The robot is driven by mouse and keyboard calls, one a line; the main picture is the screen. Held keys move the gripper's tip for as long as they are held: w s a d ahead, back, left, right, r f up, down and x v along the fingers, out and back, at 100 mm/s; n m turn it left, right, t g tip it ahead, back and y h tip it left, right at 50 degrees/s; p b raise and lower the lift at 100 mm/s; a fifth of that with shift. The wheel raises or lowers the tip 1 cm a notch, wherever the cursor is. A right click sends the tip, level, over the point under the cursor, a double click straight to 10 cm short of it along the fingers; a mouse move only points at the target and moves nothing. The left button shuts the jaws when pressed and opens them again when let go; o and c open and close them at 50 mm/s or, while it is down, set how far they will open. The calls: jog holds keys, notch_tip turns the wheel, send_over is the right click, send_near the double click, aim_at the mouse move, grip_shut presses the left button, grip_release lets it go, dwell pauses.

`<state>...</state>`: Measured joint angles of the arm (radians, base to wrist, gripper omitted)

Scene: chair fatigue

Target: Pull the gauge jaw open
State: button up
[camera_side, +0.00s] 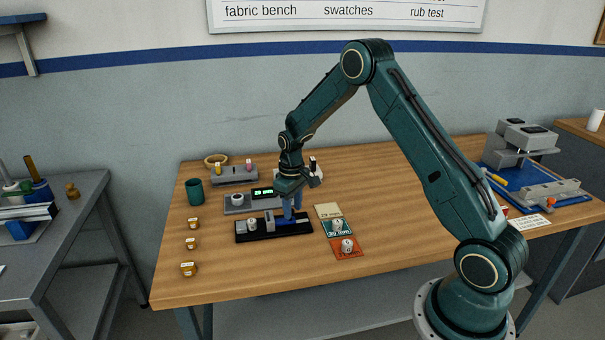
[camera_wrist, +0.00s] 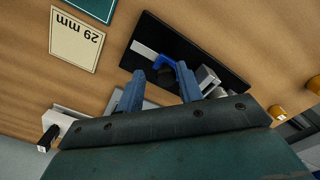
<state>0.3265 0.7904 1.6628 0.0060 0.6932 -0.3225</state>
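The gauge is a long black base (camera_side: 243,238) on the wooden table, also in the wrist view (camera_wrist: 222,58). A blue sliding jaw (camera_wrist: 172,62) with a dark round knob (camera_wrist: 165,77) sits on its pale rail (camera_wrist: 144,50). A grey block (camera_wrist: 207,79) stands on the base to the right of the jaw in the wrist view. My gripper (camera_side: 291,215) is low over the gauge. Its two blue fingers (camera_wrist: 160,75) are apart, with the knob showing between them; contact cannot be told. In the side view the fingers partly hide the jaw.
A grey unit with a green display (camera_side: 262,192) stands close behind the gauge. Beige (camera_side: 328,210), teal and orange (camera_side: 347,254) cards lie to the right, some bearing round weights. Small brass pieces (camera_side: 189,268) and a green cup (camera_side: 194,190) stand left. The table's right middle is clear.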

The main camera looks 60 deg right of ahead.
jog(key=shift+o, duration=0.6)
jog(key=shift+w+a, duration=0.1)
jog(key=shift+r, duration=0.1)
jog(key=shift+r, duration=0.5)
notch_tip(320, 180, up, 13)
jog(key=shift+f, duration=0.2)
